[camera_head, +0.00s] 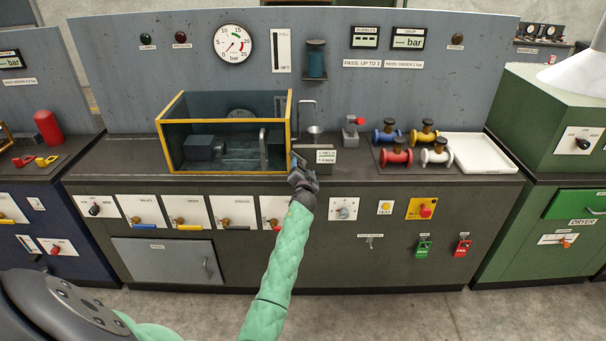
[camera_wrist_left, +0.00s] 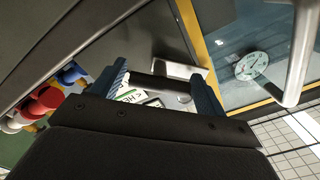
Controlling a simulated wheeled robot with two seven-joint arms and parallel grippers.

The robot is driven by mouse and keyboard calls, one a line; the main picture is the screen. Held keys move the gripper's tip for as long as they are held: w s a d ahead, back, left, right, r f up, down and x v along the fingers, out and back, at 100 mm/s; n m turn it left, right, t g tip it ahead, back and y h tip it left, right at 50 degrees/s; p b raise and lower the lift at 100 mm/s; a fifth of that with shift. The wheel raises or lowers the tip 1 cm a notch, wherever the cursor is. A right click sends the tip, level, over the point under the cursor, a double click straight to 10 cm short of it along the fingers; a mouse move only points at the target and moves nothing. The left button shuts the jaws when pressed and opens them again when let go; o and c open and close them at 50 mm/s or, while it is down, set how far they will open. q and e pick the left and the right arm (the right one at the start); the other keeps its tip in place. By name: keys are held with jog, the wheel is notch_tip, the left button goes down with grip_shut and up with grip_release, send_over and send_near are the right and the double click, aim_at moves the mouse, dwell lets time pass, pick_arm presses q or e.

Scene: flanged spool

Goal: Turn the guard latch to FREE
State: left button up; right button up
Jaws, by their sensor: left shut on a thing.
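The guard (camera_head: 290,130) is a clear box with a yellow frame on the bench; its yellow edge (camera_wrist_left: 200,45) also shows in the wrist view. My left gripper (camera_head: 299,172) is at its front right corner, just left of the HELD/FREE label (camera_head: 326,157). In the wrist view my left gripper (camera_wrist_left: 160,88) has its blue fingers shut on the guard latch, a dark bar (camera_wrist_left: 158,84) between them. The latch is hidden behind the gripper in the head view, and its exact turn cannot be told. The label (camera_wrist_left: 132,97) lies partly hidden between the fingers.
A red-topped valve (camera_head: 350,130) and several coloured spools (camera_head: 395,158) stand to the right, beside a white tray (camera_head: 480,153). A grey handle (camera_wrist_left: 300,50) stands close by in the wrist view.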

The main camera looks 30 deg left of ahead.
pick_arm(q)
jog(key=m, duration=0.2)
jog(key=shift+m, duration=0.4)
jog(key=m, duration=0.2)
jog(key=shift+m+b, duration=0.3)
jog(key=shift+m, duration=0.1)
jog(key=m, duration=0.3)
jog(key=shift+m, duration=0.5)
pick_arm(e)
jog(key=shift+a+r, duration=0.1)
jog(key=shift+r, duration=0.25)
jog(key=shift+w+r, duration=0.1)
jog(key=shift+w, duration=0.05)
pick_arm(q)
jog(key=o, duration=1.3)
jog(key=shift+d, duration=0.1)
